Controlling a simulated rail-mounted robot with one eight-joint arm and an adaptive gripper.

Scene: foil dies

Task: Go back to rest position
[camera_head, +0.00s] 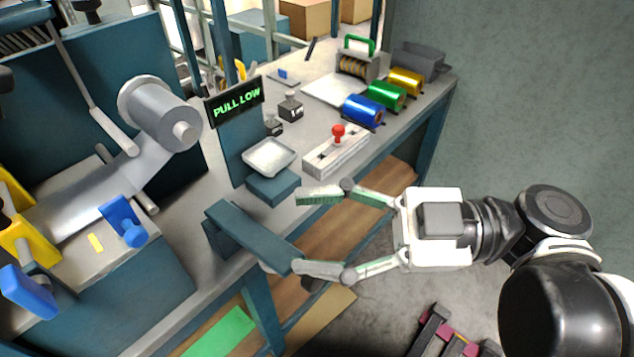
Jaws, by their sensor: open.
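My gripper (312,232) is open, with its two fingers spread wide and pointing left. It hangs over the front edge of the workbench (186,210). Nothing shows between the fingertips. The upper finger is just right of a teal block with a white dish (270,156) on top. The lower finger is at the right end of a long teal bar (250,238). I cannot tell whether either finger touches these parts. My arm reaches in from the right.
A white box with a red knob (338,132) stands above the gripper. Blue (362,110), green (386,95) and gold (405,81) rolls lie beyond it. A "PULL LOW" sign (236,101) and a foil roll (160,112) stand left.

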